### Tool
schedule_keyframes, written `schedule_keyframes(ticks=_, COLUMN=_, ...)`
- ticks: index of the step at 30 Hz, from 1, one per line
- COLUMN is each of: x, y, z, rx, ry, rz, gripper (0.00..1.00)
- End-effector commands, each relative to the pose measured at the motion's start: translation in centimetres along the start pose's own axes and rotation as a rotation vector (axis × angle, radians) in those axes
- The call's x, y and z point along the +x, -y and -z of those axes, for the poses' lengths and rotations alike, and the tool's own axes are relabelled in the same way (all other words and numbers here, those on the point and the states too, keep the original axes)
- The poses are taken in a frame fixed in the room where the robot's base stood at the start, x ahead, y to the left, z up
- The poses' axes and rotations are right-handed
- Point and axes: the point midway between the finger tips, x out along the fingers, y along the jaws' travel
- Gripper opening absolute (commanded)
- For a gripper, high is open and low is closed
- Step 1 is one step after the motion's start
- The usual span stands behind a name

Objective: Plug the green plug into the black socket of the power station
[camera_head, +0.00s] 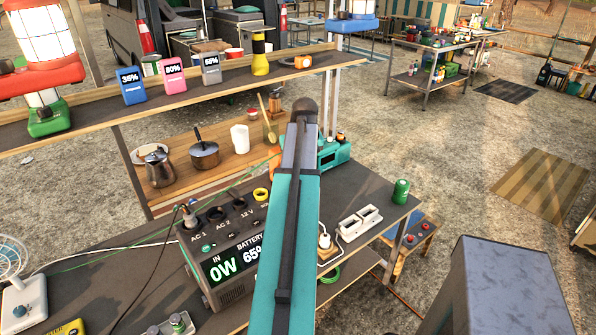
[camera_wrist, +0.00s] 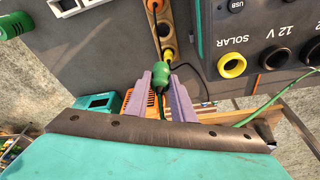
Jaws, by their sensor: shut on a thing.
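My gripper (camera_wrist: 160,86) is shut on the green plug (camera_wrist: 160,74) in the wrist view, with one purple finger on each side. A dark cord end shows at the plug. The power station (camera_head: 232,282) stands on the dark bench in the head view. It also shows at the upper right of the wrist view (camera_wrist: 207,30). The plug is apart from it, beside the yellow SOLAR socket (camera_wrist: 231,65). A black socket (camera_wrist: 275,57) near the 12 V label looks empty. In the head view the AC 2 socket (camera_head: 214,212) is dark; my arm hides the gripper and plug.
A plug (camera_head: 190,219) sits in AC 1. Behind is a shelf (camera_head: 100,112) with a red lantern (camera_head: 42,62) and several price-like percentage displays (camera_head: 131,83). A green cord (camera_wrist: 272,101) runs near the station.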

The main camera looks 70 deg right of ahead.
Motion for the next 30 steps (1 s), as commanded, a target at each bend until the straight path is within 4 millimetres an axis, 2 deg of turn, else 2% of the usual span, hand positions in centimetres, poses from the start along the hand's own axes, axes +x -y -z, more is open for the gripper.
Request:
schedule_keyframes(ticks=1, x=-0.7, y=0.0, z=0.2, rx=0.0, ry=0.0, rz=0.0, gripper=0.01)
schedule_keyframes(ticks=7, x=-1.9, y=0.0, z=0.5, rx=0.0, ry=0.0, rz=0.0, gripper=0.01)
schedule_keyframes(ticks=20, x=-2.0, y=0.1, z=0.5, rx=0.0, ry=0.001, rz=0.0, gripper=0.01)
schedule_keyframes(ticks=30, x=-2.2, y=2.5, z=0.0, rx=-0.002, ry=0.0, rz=0.001, gripper=0.01)
